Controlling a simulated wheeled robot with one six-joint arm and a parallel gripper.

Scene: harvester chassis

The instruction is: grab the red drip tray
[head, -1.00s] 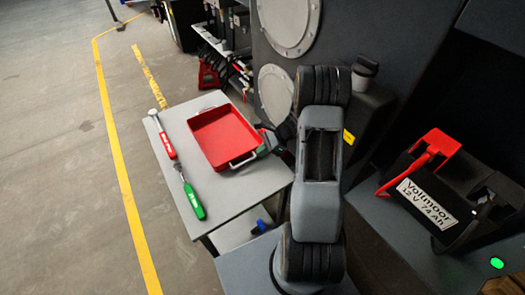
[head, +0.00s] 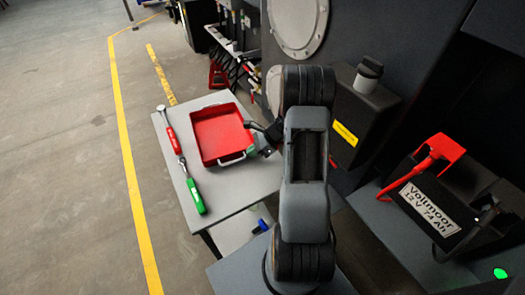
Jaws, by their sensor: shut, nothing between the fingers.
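The red drip tray (head: 220,135) lies on the grey cart top, open side up, with a pale metal handle (head: 232,160) on its near edge. My gripper (head: 256,138) is at the tray's right side, small and partly hidden behind my arm. It is shut and empty. I cannot tell whether it touches the tray's rim.
A red-handled tool (head: 170,132) and a green-handled ratchet (head: 192,188) lie left of the tray on the cart top (head: 240,190). A Vollmoor battery (head: 425,205) with a red handle stands at right. Dark machine panels rise behind my arm. Floor at left is clear.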

